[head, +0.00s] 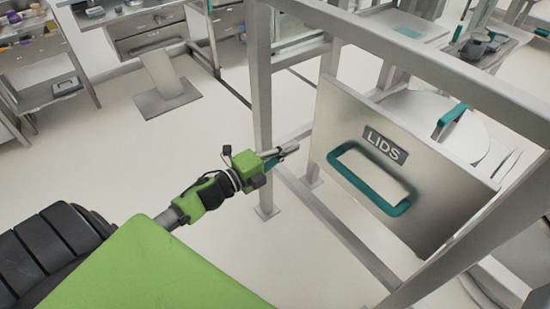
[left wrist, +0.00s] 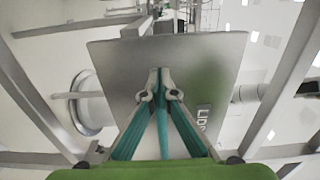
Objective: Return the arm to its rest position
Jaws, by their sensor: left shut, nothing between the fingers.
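My left arm reaches in from the lower left in the head view. Its gripper (head: 289,150) is shut and empty, in front of the left side of a metal bin front marked LIDS (head: 440,205). In the left wrist view the shut fingers (left wrist: 159,85) come together in front of the same metal panel (left wrist: 205,65). A gap to the panel seems to show in the head view. The bin's teal-rimmed handle opening (head: 368,180) is to the right of the gripper, and the gripper is apart from it. My right gripper is not in view.
A grey metal frame (head: 262,110) stands around the bin, with a post just behind my left gripper. A round lid with a teal handle (head: 452,118) lies behind the bin front. A shelf rack (head: 50,75) and drawers stand at the back left. The floor left of the frame is mostly clear.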

